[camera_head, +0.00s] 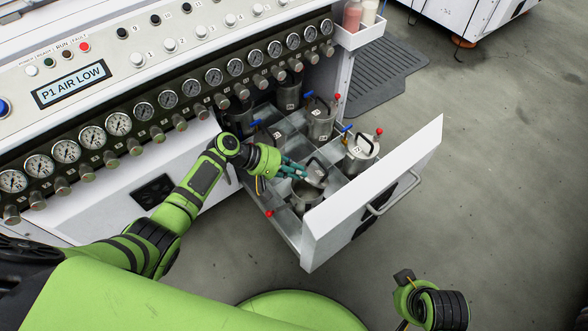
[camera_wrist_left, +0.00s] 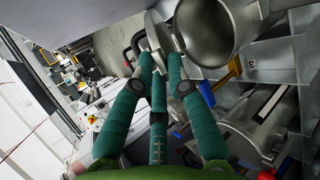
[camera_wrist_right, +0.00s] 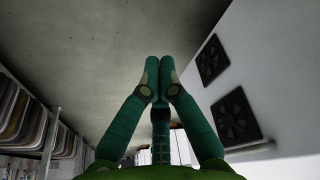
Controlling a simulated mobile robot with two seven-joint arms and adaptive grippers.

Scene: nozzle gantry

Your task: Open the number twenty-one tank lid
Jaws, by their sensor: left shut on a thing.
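An open steel tank (camera_head: 307,198) stands in the near compartment of the pulled-out drawer. Its round lid (camera_head: 316,173) is tilted up above the tank's mouth. No number can be read on this tank. My left gripper (camera_head: 297,171) is at the lid's left side. In the left wrist view the left fingers (camera_wrist_left: 163,66) are shut on the lid (camera_wrist_left: 156,32), which stands nearly edge-on beside the tank's open, empty-looking mouth (camera_wrist_left: 208,28). The black lid handle shows next to them. My right gripper (camera_wrist_right: 158,72) has its fingertips together with nothing between them.
Other lidded tanks (camera_head: 361,153) with blue and red-tipped parts stand in the drawer's compartments. The white drawer front (camera_head: 385,185) rises close on the right. The gauge panel (camera_head: 120,124) runs behind my left arm. Open floor (camera_head: 500,170) lies to the right.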

